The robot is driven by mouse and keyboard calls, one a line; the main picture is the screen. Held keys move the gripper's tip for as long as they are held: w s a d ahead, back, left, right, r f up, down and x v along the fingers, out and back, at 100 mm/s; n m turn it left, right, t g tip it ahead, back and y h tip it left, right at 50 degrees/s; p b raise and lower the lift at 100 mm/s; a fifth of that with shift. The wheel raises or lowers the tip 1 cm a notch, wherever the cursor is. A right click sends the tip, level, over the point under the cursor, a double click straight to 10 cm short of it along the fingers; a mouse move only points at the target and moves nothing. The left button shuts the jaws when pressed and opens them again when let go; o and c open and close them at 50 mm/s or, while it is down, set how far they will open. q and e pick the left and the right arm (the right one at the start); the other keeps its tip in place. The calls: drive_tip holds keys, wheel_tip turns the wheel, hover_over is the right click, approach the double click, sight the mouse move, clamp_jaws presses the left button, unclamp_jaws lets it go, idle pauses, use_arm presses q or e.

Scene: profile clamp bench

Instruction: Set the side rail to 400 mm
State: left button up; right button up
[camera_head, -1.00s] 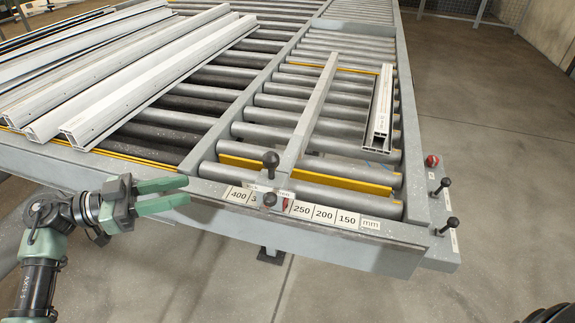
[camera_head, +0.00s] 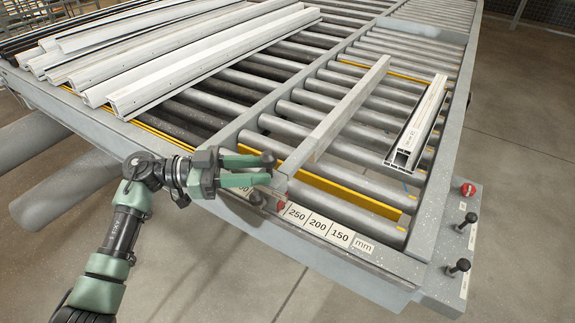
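The side rail (camera_head: 340,115) is a long grey bar lying lengthwise over the rollers. A black ball knob (camera_head: 268,158) stands at its near end. Below it on the front edge are a red pointer (camera_head: 281,207) and a dark lower knob (camera_head: 257,198). The pointer sits just left of the 250 label on the millimetre scale (camera_head: 318,226); labels further left are partly hidden by my gripper. My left gripper (camera_head: 267,170) is open, its green fingers apart, with their tips at the black knob. I cannot tell whether they touch it. My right gripper is out of view.
A white profile (camera_head: 416,125) lies on the rollers right of the rail. Several long white profiles (camera_head: 200,65) lie across the left bed. A red button (camera_head: 467,189) and two black levers (camera_head: 465,222) are on the right corner plate. Yellow strips (camera_head: 345,190) run between rollers.

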sight(283, 176)
use_arm(q)
drive_tip(key=d+p, duration=0.1)
drive_tip(key=d, duration=0.4)
drive_tip(key=shift+s+d, duration=0.1)
drive_tip(key=shift+d, duration=0.15)
clamp_jaws()
idle(1.2)
